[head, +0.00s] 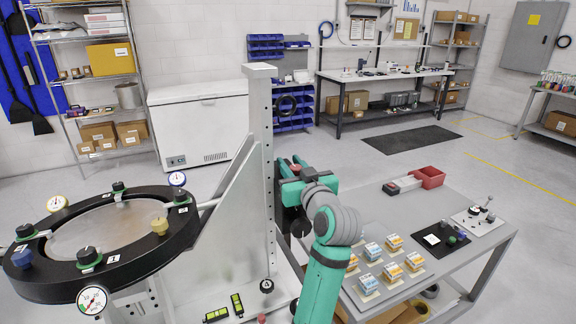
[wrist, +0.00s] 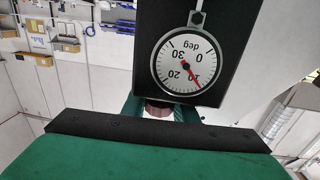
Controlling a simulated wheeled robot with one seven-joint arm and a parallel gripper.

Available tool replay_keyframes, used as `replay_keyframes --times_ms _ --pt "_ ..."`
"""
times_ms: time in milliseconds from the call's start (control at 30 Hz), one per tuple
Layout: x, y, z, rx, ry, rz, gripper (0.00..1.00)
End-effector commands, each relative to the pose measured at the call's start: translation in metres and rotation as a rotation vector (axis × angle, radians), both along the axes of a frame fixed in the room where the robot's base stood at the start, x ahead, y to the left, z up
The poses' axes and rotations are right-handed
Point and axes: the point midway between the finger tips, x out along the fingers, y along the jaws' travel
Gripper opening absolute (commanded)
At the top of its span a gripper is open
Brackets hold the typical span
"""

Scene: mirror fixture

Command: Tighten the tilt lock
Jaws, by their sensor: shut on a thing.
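The mirror fixture has a black ring (head: 30,285) around a round mirror (head: 105,235) at the left in the head view, beside a pale upright post (head: 261,130). My teal gripper (head: 290,172) is at the right side of the post, partly hidden by my arm. In the wrist view, a black housing (wrist: 226,45) carries a round degree dial (wrist: 188,60) with its red needle near 10. Just below it, a reddish-brown knob (wrist: 158,108) sits between the teal fingers of my gripper (wrist: 160,112), which is shut on it. Most of the knob is hidden.
A white chest freezer (head: 195,125) and a workbench (head: 385,78) stand behind. Open floor lies between them.

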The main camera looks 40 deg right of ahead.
Motion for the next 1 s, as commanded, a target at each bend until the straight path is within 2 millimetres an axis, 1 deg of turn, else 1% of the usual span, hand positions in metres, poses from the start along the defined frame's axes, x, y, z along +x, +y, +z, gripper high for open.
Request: replay_keyframes --times_ms 233,633,667,1000 --pt "0.0001 -0.0024 -0.0002 0.0 0.0 -0.111 0.04" --pt "-0.0004 -0.0033 0.0005 -0.001 -0.002 -0.129 0.04" --pt "-0.0004 -0.0033 0.0005 -0.001 -0.002 -0.129 0.33" --pt "-0.0026 -0.0034 0.0006 -0.001 -0.002 -0.13 0.34"
